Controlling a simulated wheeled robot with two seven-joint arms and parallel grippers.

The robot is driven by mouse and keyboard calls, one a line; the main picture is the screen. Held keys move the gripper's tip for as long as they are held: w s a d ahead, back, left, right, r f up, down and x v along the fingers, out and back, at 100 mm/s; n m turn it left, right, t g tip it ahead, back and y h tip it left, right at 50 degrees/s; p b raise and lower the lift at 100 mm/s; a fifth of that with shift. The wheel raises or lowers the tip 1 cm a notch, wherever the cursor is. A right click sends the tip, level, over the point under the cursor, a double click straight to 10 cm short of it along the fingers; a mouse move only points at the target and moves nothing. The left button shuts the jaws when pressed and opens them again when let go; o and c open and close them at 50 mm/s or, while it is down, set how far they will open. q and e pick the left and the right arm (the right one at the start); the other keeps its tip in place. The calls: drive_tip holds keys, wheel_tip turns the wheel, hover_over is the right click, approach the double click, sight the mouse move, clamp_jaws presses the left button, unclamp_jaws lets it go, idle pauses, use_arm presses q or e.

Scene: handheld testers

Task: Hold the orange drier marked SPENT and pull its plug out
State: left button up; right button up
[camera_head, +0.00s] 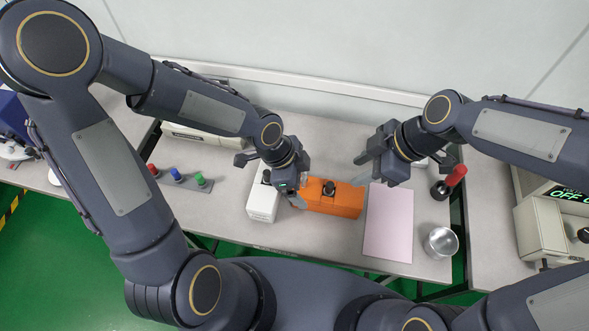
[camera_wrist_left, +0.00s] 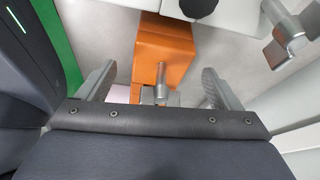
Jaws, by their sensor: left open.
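The orange drier (camera_head: 348,201) lies on the table in the middle of the head view, with a black knob (camera_head: 328,189) on top. No marking on it is readable. My left gripper (camera_head: 291,190) is at its left end, open. In the left wrist view the orange drier (camera_wrist_left: 165,45) shows between the two spread fingers, with a metal stem (camera_wrist_left: 160,82) at its near end; neither finger visibly touches it. My right gripper (camera_head: 358,170) is above the table, right of and behind the drier; its fingers look apart and empty.
A white box (camera_head: 262,204) with a black knob stands close left of the drier. A pink sheet (camera_head: 390,222) lies to the right, then a metal cup (camera_head: 440,242) and a red-handled tool (camera_head: 453,179). A strip with coloured knobs (camera_head: 178,180) lies at left.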

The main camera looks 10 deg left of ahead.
sight(330, 183)
use_arm(q)
drive_tip(key=shift+x, duration=1)
drive_tip(key=c, duration=1.3)
drive_tip(key=shift+c, duration=0.2)
use_arm(e)
drive_tip(key=shift+o, duration=0.6)
drive_tip(key=shift+w+a+r+n, duration=0.15)
drive_tip(key=shift+r+n, duration=0.15)
drive_tip(key=shift+r, duration=0.05)
drive_tip(key=a+f, duration=0.1)
drive_tip(key=f, duration=0.2)
drive_tip(key=a+f+n+h, duration=0.1)
drive_tip(key=a+f, duration=0.1)
drive_tip(key=a+f+n, duration=0.1)
drive_tip(key=a+f, duration=0.1)
drive_tip(key=f, duration=0.1)
drive_tip(key=shift+f+g, duration=0.3)
drive_tip(key=shift+g, duration=0.1)
